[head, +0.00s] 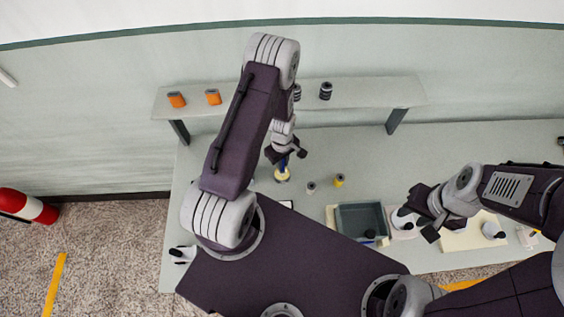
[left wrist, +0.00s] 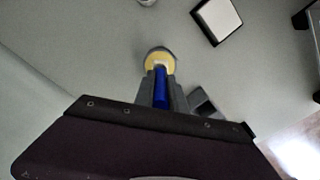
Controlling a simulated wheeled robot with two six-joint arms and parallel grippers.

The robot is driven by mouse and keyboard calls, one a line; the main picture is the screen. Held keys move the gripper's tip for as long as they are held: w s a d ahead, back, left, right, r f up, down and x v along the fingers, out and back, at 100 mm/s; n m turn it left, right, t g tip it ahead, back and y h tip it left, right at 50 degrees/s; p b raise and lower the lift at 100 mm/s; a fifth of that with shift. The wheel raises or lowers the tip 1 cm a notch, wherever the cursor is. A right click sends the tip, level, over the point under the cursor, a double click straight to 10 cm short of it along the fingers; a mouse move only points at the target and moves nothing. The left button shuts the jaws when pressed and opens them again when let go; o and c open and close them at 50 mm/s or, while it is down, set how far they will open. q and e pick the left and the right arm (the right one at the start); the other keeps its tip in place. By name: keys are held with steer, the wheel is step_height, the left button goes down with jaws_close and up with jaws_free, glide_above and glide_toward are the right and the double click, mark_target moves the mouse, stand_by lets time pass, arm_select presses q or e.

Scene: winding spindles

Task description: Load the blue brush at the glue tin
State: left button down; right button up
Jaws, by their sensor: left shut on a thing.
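My left gripper (head: 285,158) is shut on the blue brush (left wrist: 161,88), which points down. The glue tin (head: 282,175) is a small round tin with a yellowish top, directly below the left gripper. In the left wrist view, the brush's far end meets the pale opening of the tin (left wrist: 160,56). I cannot tell how deep the bristles are, as the tip is hidden. My right gripper (head: 415,214) has its dark fingers apart, over the right part of the bench by a white round object (head: 402,220).
A grey tray (head: 361,219) stands right of the tin. A small yellow pot (head: 339,181) and a grey one (head: 311,187) stand between. A raised shelf (head: 370,92) behind holds orange items (head: 213,97) and dark spools (head: 325,91). A dark-edged white pad (left wrist: 216,20) lies near the tin.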

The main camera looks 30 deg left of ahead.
arm_select(q)
step_height(320, 180, up, 7)
steer(key=p, duration=0.6)
steer(key=shift+r, duration=0.1)
stand_by(0.5)
stand_by(0.3)
